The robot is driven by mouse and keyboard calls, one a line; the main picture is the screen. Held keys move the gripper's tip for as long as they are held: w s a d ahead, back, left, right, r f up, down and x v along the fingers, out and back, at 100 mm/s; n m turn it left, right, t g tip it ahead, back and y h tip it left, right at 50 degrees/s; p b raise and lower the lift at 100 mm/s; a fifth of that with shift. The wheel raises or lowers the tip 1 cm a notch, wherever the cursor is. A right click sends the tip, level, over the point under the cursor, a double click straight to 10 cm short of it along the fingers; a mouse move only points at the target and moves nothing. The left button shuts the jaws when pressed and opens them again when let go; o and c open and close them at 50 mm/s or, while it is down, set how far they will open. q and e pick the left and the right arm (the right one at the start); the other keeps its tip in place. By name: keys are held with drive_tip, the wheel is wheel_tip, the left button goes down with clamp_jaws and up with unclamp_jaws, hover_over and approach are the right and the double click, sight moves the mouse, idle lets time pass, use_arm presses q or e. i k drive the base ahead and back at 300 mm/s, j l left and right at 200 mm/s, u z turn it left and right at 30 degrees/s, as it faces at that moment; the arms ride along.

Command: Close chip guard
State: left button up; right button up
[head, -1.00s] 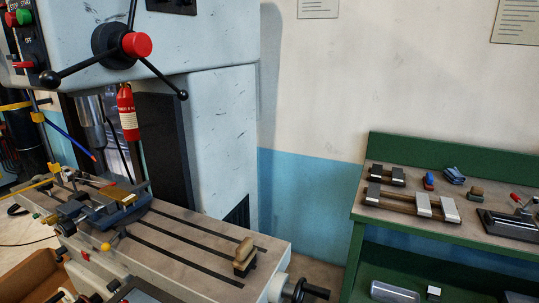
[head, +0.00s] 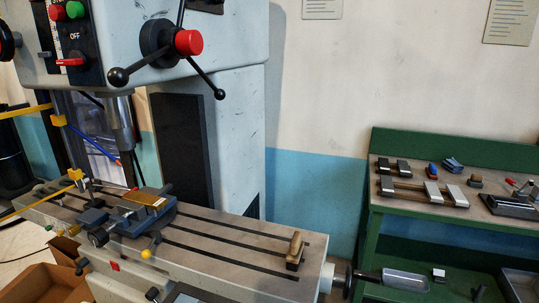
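The chip guard (head: 24,111) appears at the left edge as a clear panel with yellow upper and lower rails. Its lower yellow rail (head: 38,196) runs from the left edge to a yellow clamp beside the vise. The rails reach out to the left, away from the spindle (head: 119,122), so the guard looks swung open. Its left end is cut off by the picture edge. The blue vise (head: 128,222) with a brass-coloured block (head: 146,199) sits on the slotted machine table. Neither of my grippers is in view.
The machine table (head: 225,262) bears a brush (head: 295,250) at its right end. A red-hubbed three-arm handle (head: 188,42) juts from the machine head. A cardboard box (head: 48,284) stands at lower left. A green workbench (head: 400,205) with tools stands at the right.

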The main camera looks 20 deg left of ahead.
sight(59, 120)
drive_tip(key=j, duration=0.45)
drive_tip(key=k+j+z, duration=0.15)
drive_tip(key=j, duration=0.75)
drive_tip(key=k+j+z, duration=0.15)
drive_tip(key=j, duration=0.9)
drive_tip(key=k+j+z, duration=0.1)
drive_tip(key=j, duration=0.5)
drive_tip(key=j+z, duration=0.1)
drive_tip(key=j, duration=0.5)
drive_tip(key=k+j, duration=0.15)
drive_tip(key=j, duration=0.45)
drive_tip(key=k+j+z, duration=0.1)
drive_tip(key=j, duration=0.5)
